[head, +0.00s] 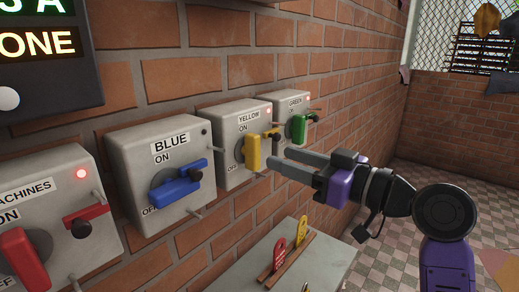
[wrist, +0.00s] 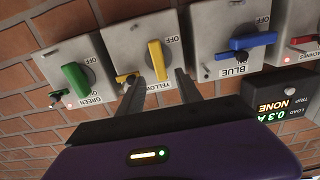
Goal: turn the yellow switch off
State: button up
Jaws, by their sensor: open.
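The yellow switch is a grey wall box labelled YELLOW, with an upright yellow handle (head: 251,152) by its ON mark and a lit red lamp (head: 268,111). A smaller yellow piece (head: 270,133) sticks out at its right side. In the wrist view, which is upside down, the yellow handle (wrist: 158,61) appears between the fingertips. My gripper (head: 280,158) is open and empty, with its two fingers pointing at the yellow box from the right. The fingertips look just short of the handle; I cannot tell if they touch. The gripper also shows in the wrist view (wrist: 158,80).
The blue switch (head: 178,186) stands left of yellow with its handle sideways; the green switch (head: 299,127) is close on the right. A red MACHINES switch (head: 25,262) is far left.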

aim_at(258, 149)
jog(key=p+x, duration=0.1)
jog(key=x, duration=0.6)
jog(key=shift+w+a, duration=0.1)
jog(key=shift+a, duration=0.05)
grip_shut()
